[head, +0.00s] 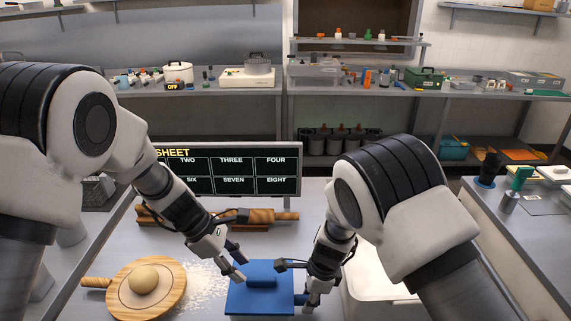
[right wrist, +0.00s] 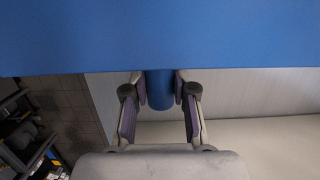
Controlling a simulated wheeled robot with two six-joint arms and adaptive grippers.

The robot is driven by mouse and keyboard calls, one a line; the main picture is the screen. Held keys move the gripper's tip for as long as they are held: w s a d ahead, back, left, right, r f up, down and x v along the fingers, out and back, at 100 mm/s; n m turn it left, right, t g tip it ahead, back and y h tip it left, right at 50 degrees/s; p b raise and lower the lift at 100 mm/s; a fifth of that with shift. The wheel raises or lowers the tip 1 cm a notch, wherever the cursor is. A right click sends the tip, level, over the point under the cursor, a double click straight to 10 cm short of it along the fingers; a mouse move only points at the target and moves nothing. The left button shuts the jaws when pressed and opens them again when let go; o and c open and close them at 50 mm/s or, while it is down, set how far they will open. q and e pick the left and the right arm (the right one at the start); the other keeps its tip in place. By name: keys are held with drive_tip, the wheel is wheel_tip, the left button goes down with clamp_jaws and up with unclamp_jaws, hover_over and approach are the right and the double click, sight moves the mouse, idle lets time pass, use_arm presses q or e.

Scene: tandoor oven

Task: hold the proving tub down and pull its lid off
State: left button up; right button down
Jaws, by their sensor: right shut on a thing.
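The blue proving tub with its lid (head: 262,299) stands on the worktop at the front centre, the lid flat on top with a raised handle bar (head: 262,280). In the right wrist view the blue body (right wrist: 160,35) fills the top. My right gripper (head: 306,298) is at the tub's right side, its fingers (right wrist: 160,95) shut on a short blue round grip (right wrist: 160,86). I cannot tell whether this grip belongs to the lid or the tub. My left gripper (head: 238,262) is just above the lid's back left, fingers apart and empty, near the handle.
A round wooden board (head: 174,296) with a dough ball (head: 143,279) lies left of the tub, flour (head: 205,282) between. A rolling pin (head: 270,216) and dark sign (head: 228,180) stand behind. A pale tray (head: 352,303) is to the right, partly hidden by my right arm.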

sight(257, 278)
use_arm(q)
drive_tip(key=shift+w+d+r, duration=0.15)
drive_tip(key=shift+d+r, duration=0.15)
drive_tip(key=shift+d, duration=0.05)
drive_tip(key=shift+d+f, duration=0.1)
drive_tip(key=shift+f, duration=0.05)
use_arm(e)
drive_tip(key=shift+a, duration=0.1)
use_arm(q)
drive_tip(key=x, duration=0.6)
drive_tip(key=shift+d+f, duration=0.1)
drive_tip(key=shift+d, duration=0.05)
drive_tip(key=shift+s+d+f, duration=0.3)
drive_tip(key=shift+f, duration=0.2)
use_arm(e)
drive_tip(key=shift+s+r, duration=0.2)
use_arm(q)
drive_tip(key=shift+f, duration=0.2)
use_arm(e)
drive_tip(key=shift+w, duration=0.1)
use_arm(q)
drive_tip(key=shift+o, duration=0.2)
use_arm(e)
drive_tip(key=shift+f, duration=0.1)
use_arm(q)
drive_tip(key=c, duration=0.7)
